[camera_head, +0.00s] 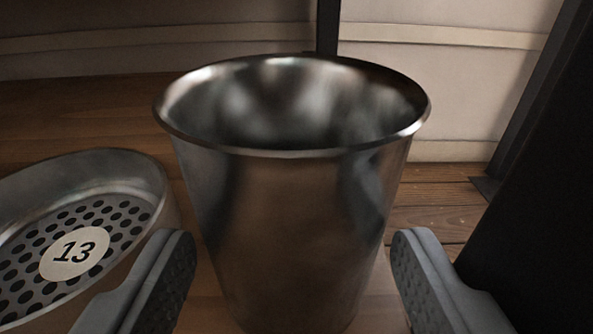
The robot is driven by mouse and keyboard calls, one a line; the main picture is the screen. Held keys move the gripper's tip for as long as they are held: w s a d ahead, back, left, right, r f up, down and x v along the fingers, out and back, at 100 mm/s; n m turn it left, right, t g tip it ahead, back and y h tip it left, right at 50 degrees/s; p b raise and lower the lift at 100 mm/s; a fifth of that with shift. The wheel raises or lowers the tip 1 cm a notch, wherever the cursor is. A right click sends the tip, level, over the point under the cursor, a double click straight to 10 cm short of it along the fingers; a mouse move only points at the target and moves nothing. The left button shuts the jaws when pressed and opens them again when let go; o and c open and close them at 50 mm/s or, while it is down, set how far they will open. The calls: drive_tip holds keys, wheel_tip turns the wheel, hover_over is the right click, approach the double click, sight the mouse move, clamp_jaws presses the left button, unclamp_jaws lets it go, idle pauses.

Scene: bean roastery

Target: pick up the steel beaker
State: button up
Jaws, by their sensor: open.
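The steel beaker (295,230) stands upright in the middle of the view, wide at the rim and narrower below. Its inside looks empty as far as I can see; the inner bottom is hidden. My gripper (290,265) is open, with one grey finger to the left of the beaker and one to the right. A gap shows between each finger and the beaker's wall. The fingertips are at about the height of the beaker's middle in the picture.
A round metal sieve (120,235) with a perforated bottom and a "13" label lies close at the left, beside my left finger. A black upright (535,170) stands at the right. Wooden surface (80,115) and pale panels (450,75) lie behind.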

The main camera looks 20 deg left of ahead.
drive_tip(key=shift+x, duration=1.1)
drive_tip(key=c, duration=0.8)
drive_tip(key=shift+o, duration=0.2)
drive_tip(key=shift+r, duration=0.1)
